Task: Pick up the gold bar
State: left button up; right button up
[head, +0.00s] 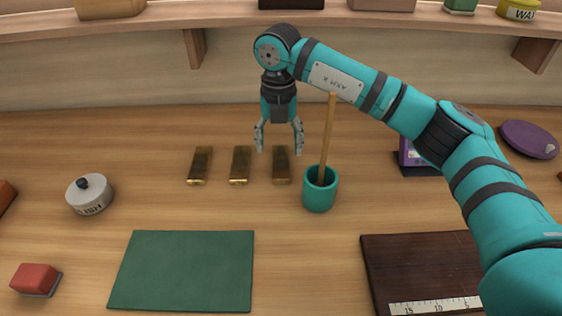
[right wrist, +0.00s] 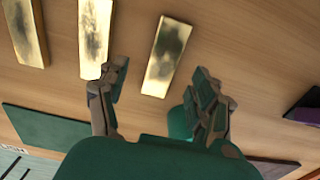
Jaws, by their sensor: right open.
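Three gold bars lie side by side on the wooden table: a left bar (head: 200,165), a middle bar (head: 240,165) and a right bar (head: 281,165). They have dark, tarnished patches. My right gripper (head: 279,150) points down, open and empty, above and just behind the right bar. In the right wrist view, the right bar (right wrist: 166,56) shows between the open fingers (right wrist: 162,90). The middle bar (right wrist: 95,35) and left bar (right wrist: 26,30) lie to its left there. My left gripper is not in view.
A teal cup (head: 320,190) with a tall wooden stick stands close right of the right bar. A green mat (head: 184,270) and a dark board (head: 420,262) lie in front. A round lidded tin (head: 90,195) stands left. A shelf (head: 150,18) runs along the back.

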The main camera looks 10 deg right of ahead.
aim_at(281, 161)
jog(key=f, duration=0.4)
jog(key=shift+s+d+f+p, duration=0.1)
jog(key=shift+d+f+p, duration=0.15)
jog(key=shift+f+p, duration=0.1)
jog(key=shift+r, duration=0.15)
grip_shut()
